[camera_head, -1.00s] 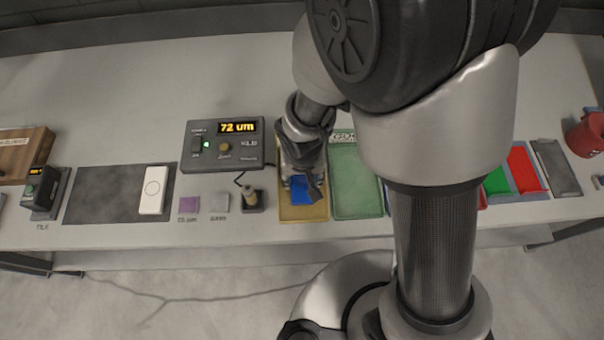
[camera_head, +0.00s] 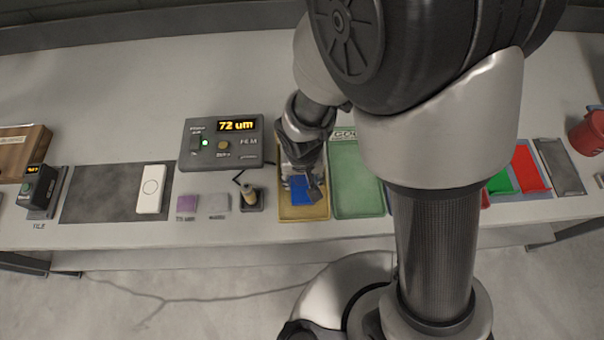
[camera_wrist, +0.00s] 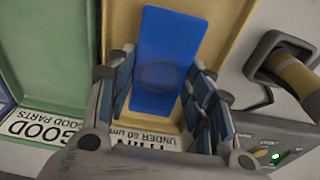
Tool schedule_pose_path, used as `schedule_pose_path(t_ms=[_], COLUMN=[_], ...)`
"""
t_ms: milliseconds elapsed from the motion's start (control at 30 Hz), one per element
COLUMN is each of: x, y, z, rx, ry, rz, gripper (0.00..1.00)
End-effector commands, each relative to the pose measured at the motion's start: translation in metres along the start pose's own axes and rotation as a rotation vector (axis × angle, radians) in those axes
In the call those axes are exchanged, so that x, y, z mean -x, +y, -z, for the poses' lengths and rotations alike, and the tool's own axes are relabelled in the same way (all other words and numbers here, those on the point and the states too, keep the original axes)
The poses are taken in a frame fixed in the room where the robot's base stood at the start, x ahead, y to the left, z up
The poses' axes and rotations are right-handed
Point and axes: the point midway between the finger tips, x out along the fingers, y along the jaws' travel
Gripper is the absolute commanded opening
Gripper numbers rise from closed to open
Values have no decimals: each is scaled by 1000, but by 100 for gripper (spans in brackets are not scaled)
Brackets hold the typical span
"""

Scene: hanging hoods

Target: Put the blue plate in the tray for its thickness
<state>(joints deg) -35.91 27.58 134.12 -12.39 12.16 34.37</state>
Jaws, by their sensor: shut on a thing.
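The blue plate (camera_head: 300,190) is at the yellow tray (camera_head: 303,212), inside its outline in both views. The plate (camera_wrist: 165,60) stands between the two fingers of my gripper (camera_wrist: 163,85) in the wrist view, with a faint round mark on its face. My gripper (camera_head: 303,183) is shut on it; I cannot tell whether the plate touches the tray floor. The yellow tray's label (camera_wrist: 150,138) reads THIN, UNDER 60 um. The green tray (camera_head: 357,180) beside it has a label (camera_wrist: 40,127) reading GOOD PARTS. The gauge (camera_head: 222,145) shows 72 um.
A probe on a small stand (camera_head: 251,197) is close left of the yellow tray. Purple (camera_head: 187,204) and grey (camera_head: 217,203) squares lie left of it. A dark mat (camera_head: 105,195) bears a white device (camera_head: 151,190). My arm hides part of the table right of the green tray.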

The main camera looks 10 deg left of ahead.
Motion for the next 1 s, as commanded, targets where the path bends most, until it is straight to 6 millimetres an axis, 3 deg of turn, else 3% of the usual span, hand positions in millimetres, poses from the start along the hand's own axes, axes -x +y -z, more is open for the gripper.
schedule_pose_path(t_ms=[133,167,500,833,1000], x=[-4,-3,-2,-2,14], y=[0,0,0,0,0], z=[0,0,0,0,1], rx=[0,0,0,0,0], ry=[1,1,0,0,5], rz=[0,0,0,0,1], gripper=[20,49,71,71,71])
